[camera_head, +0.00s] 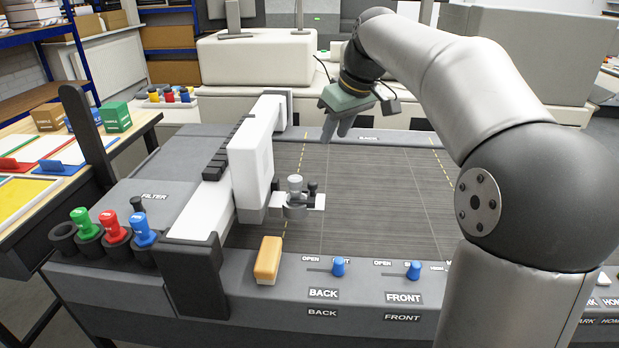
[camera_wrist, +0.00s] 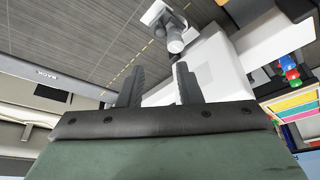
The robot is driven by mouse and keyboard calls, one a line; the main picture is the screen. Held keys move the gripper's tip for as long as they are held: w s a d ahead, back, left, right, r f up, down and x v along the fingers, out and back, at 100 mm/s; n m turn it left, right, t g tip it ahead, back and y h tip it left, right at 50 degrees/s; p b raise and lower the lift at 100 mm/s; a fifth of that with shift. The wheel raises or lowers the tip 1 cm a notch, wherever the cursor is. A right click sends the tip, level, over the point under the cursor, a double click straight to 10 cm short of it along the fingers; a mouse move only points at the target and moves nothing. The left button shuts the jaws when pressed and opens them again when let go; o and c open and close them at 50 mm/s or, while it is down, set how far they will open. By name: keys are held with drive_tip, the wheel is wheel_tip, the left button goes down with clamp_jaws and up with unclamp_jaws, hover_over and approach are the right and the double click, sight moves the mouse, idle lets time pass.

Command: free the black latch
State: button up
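My gripper (camera_head: 340,128) is over the far part of the dark slatted bed (camera_head: 385,190), behind the white gantry (camera_head: 250,160). In the wrist view its two dark fingers (camera_wrist: 160,68) stand apart with nothing between them. A grey tool head (camera_head: 296,200) sits on the gantry's right side, with small black pieces (camera_head: 313,188) beside its knob; it also shows in the wrist view (camera_wrist: 172,35). A small black peg (camera_head: 137,204) stands by the FILTER label. I cannot tell which black piece is the latch. My gripper touches none of them.
Green (camera_head: 82,218), red (camera_head: 112,222) and blue (camera_head: 143,228) knobs stand in black cups at the left; another cup is empty. An orange block (camera_head: 268,259) and blue BACK (camera_head: 338,266) and FRONT (camera_head: 413,270) sliders line the front panel. The bed right of the gantry is clear.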

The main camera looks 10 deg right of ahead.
sight(314, 183)
drive_tip(key=x, duration=1.7)
drive_tip(key=shift+s+p, duration=0.1)
drive_tip(key=shift+p, duration=0.3)
